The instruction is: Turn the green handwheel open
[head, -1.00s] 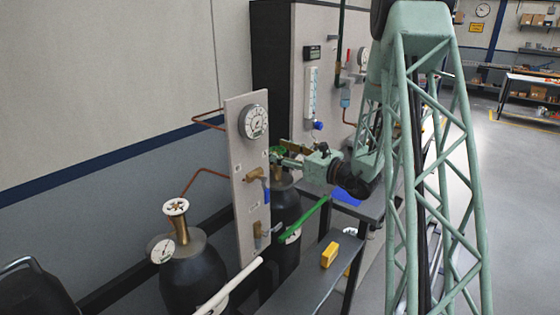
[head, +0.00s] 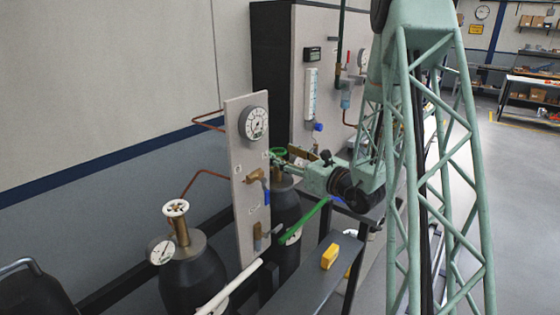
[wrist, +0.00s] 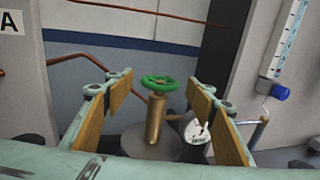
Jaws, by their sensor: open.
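The green handwheel (wrist: 159,84) sits on top of a brass valve stem (wrist: 155,120) on a dark gas cylinder. In the wrist view it lies between and beyond the two open fingers of my gripper (wrist: 160,98), with visible gaps to both wood-coloured pads. In the head view the handwheel (head: 278,153) shows just left of my gripper (head: 296,158), partly behind the panel edge and the fingers. I cannot tell how near the fingertips are to its rim.
A gauge (wrist: 195,130) sits beside the stem at the lower right. A second cylinder with a white handwheel (head: 176,208) stands nearer. A yellow block (head: 330,256) lies on the bench.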

